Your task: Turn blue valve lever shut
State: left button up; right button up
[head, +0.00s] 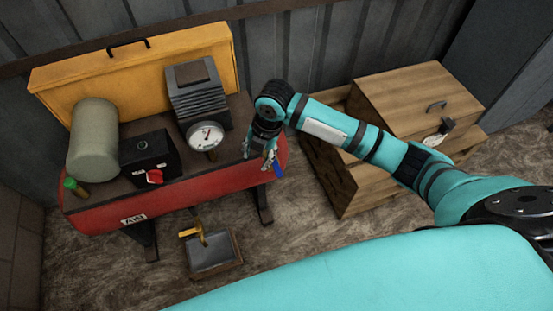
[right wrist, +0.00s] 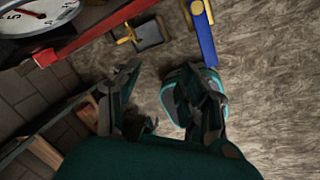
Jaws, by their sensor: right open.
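The blue valve lever (head: 278,170) hangs at the right end of the red air tank (head: 225,186) in the head view, pointing down and slightly right. In the right wrist view the lever (right wrist: 206,37) is a long blue bar with a yellow pivot at its top. My right gripper (head: 268,153) is at the tank's right end, close beside the lever. In the right wrist view its two fingers (right wrist: 163,72) are spread with nothing between them. The lever's lower end is near the right-hand finger; I cannot tell whether they touch. The valve body is mostly hidden. My left gripper is not seen.
A pressure gauge (head: 205,136), a black box with a red knob (head: 154,176) and a grey-green cylinder (head: 94,140) stand on the tank. A yellow panel (head: 140,70) is behind. A wooden cabinet (head: 420,95) stands right. A pedal (head: 215,254) lies on the floor.

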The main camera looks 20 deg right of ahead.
aim_at(277, 167)
jog(key=d+r+n+g+h, duration=0.1)
jog(key=d+r+n+h, duration=0.1)
jog(key=d+r+n, duration=0.5)
jog(key=shift+n, duration=0.6)
jog(key=f+p, duration=0.1)
jog(key=f, duration=0.3)
jog(key=a+f, duration=0.1)
jog(key=f, duration=0.4)
jog(key=f+p, duration=0.1)
jog(key=f, duration=0.4)
jog(key=shift+s+a+p, duration=0.25)
jog(key=shift+a+p, duration=0.1)
grip_shut()
